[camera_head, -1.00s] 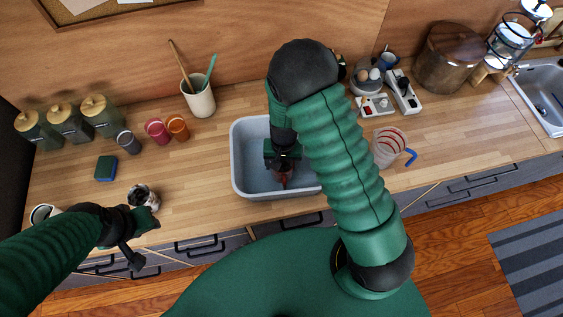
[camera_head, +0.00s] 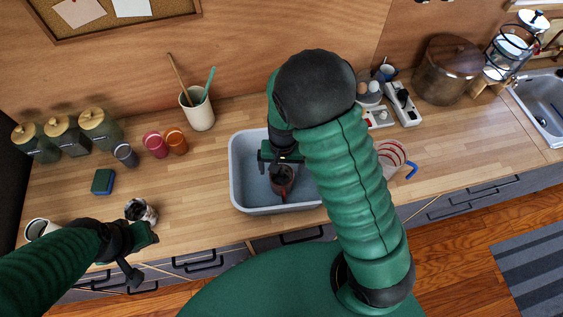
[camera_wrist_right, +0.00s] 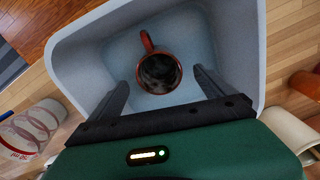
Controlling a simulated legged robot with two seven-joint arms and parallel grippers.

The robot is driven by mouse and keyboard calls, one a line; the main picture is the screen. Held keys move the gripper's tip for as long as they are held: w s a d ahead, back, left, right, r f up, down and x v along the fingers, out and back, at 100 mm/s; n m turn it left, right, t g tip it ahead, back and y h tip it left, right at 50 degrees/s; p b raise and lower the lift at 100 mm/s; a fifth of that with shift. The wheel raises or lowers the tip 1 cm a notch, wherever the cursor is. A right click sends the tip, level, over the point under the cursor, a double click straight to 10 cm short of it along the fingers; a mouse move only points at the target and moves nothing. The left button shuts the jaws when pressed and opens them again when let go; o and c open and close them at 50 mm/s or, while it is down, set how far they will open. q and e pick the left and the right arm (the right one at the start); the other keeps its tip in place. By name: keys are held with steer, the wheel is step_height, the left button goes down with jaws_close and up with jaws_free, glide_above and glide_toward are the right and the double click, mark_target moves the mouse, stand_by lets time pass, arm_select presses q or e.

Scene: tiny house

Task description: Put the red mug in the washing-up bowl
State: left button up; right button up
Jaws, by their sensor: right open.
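The red mug (camera_head: 283,188) stands inside the grey washing-up bowl (camera_head: 240,180), apparently on its floor. In the right wrist view the mug (camera_wrist_right: 147,42) shows its red rim, handle and dark inside, with the bowl's walls (camera_wrist_right: 235,45) around it. My right gripper (camera_head: 282,165) is over the bowl, open. Its two fingers (camera_wrist_right: 160,82) are spread wide with clear gaps to the mug. My left gripper (camera_head: 145,256) is by the counter's front edge, away from the bowl; its jaw opening is unclear.
A dark-filled jar (camera_head: 141,212) stands close to my left gripper. Pink (camera_head: 155,144) and orange (camera_head: 176,141) cups and a utensil pot (camera_head: 198,112) stand left of the bowl. Counter between jar and bowl is clear.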

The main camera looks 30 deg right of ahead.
steer(key=s+a+r+n+t, duration=0.1)
steer(key=s+r+n, duration=0.4)
steer(key=r, duration=0.5)
steer(key=shift+s+r+n+t, duration=0.4)
steer(key=shift+s+t, duration=0.4)
steer(key=shift+s, duration=0.55)
